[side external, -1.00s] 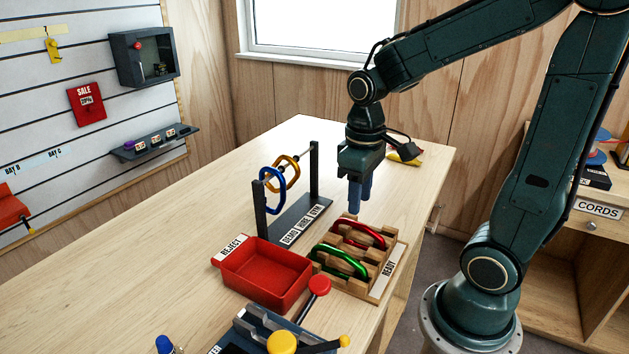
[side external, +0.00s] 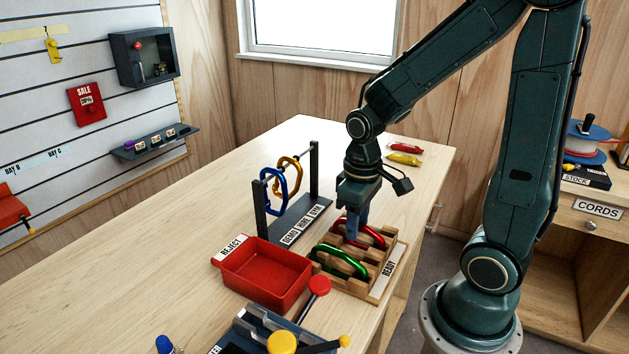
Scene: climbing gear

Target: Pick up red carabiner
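The red carabiner (side external: 371,235) rests in the back slot of the wooden rack marked READY (side external: 390,272). A green carabiner (side external: 341,259) lies in the slot in front of it. My gripper (side external: 353,236) points straight down over the rack, with its blue fingers at the red carabiner's left part. The fingers overlap the carabiner in this view and hide a piece of it. I cannot tell whether they are around it or touching it, nor how far apart they are.
A dark stand (side external: 314,178) with a blue and a yellow carabiner on its bar stands just left of my gripper. A red REJECT tray (side external: 262,272) is at the rack's left. A red-knobbed lever (side external: 319,285) is in front. The table's left side is clear.

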